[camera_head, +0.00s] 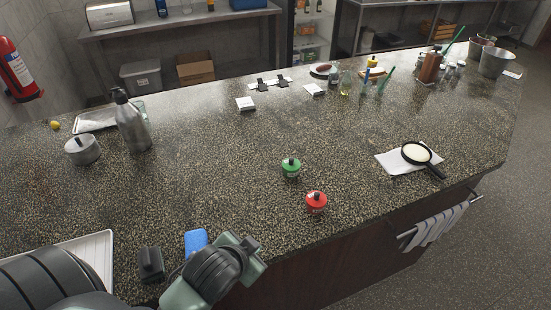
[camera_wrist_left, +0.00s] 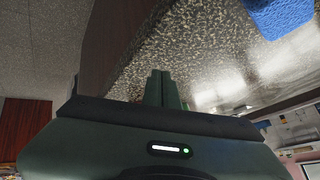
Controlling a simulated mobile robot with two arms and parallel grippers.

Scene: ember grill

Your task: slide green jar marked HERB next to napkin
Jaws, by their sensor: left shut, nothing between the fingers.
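A green jar (camera_head: 291,169) with a dark knob on top stands upright on the speckled counter, near the middle. Its lettering is too small to read. A red jar (camera_head: 316,202) of the same shape stands just in front and to the right. A flat white cloth, which looks like the napkin (camera_head: 392,162), lies farther right under a small black pan, well apart from the green jar. My left gripper (camera_head: 252,244) is at the counter's front edge, left of and nearer than both jars, touching neither. Its fingers (camera_wrist_left: 163,89) are together and empty. My right gripper is not in view.
A blue sponge (camera_head: 196,243) and a dark block (camera_head: 151,264) lie beside my left arm. A black pan (camera_head: 416,153) holds something pale. A steel bottle (camera_head: 132,122) and a lidded pot (camera_head: 82,150) stand left. A striped towel (camera_head: 438,226) hangs in front. The counter between green jar and napkin is clear.

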